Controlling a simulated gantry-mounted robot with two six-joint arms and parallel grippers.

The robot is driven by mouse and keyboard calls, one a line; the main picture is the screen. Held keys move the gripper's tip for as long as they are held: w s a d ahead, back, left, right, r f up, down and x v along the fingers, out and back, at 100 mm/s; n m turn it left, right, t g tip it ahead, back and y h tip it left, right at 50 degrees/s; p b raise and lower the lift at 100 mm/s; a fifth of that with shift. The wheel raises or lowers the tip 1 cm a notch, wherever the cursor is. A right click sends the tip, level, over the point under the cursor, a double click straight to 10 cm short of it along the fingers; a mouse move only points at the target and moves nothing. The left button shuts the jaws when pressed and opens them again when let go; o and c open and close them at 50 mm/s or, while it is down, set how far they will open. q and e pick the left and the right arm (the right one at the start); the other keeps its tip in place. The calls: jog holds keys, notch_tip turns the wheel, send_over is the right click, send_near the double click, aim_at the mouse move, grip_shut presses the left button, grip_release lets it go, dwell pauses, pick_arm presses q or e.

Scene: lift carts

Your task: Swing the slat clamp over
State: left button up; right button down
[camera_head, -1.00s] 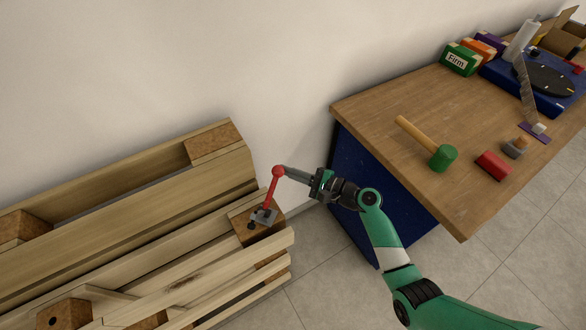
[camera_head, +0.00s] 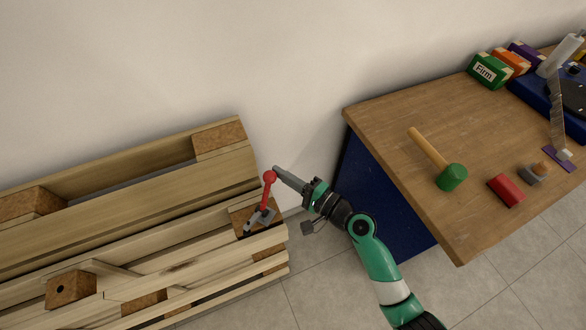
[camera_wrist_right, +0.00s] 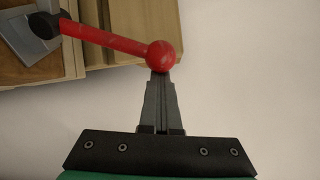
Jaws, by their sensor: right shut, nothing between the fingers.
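The slat clamp (camera_head: 259,217) is mounted on a wooden block at the right end of the pallet (camera_head: 130,195). Its red lever with a ball knob (camera_head: 270,178) stands up, leaning slightly right. My right gripper (camera_head: 277,170) is shut and empty, with its tips right at the ball. In the right wrist view the closed fingertips (camera_wrist_right: 160,80) meet the lower edge of the red ball (camera_wrist_right: 161,55), and the red lever (camera_wrist_right: 105,38) runs left to a grey metal base (camera_wrist_right: 30,40). Whether they touch or just overlap in view I cannot tell. My left gripper is not in view.
A wooden-topped blue bench (camera_head: 400,120) stands right of the pallet. On it lie a green mallet (camera_head: 452,177), a red block (camera_head: 506,190) and several boxes, one green box (camera_head: 487,71) marked Firm. A white wall rises behind; grey floor (camera_head: 330,285) is clear between.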

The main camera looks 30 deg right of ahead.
jog(key=a+n, duration=0.1)
jog(key=s+a+r+n, duration=0.1)
jog(key=a+n, duration=0.1)
jog(key=shift+s+r, duration=0.25)
jog(key=shift+r, duration=0.1)
jog(key=shift+s+a+r+n+t, duration=0.15)
jog(key=shift+s+a+n+t, duration=0.1)
jog(key=shift+a+n, duration=0.3)
jog(key=shift+s+a+r+n+t, duration=0.2)
jog(key=shift+a+n, duration=0.15)
jog(key=shift+n, duration=0.3)
send_near(271, 178)
jog(key=d+r, duration=0.1)
jog(key=d, duration=0.1)
jog(key=shift+w+a+r+b, duration=0.15)
jog(key=shift+w+r+b, duration=0.1)
jog(key=shift+b, duration=0.1)
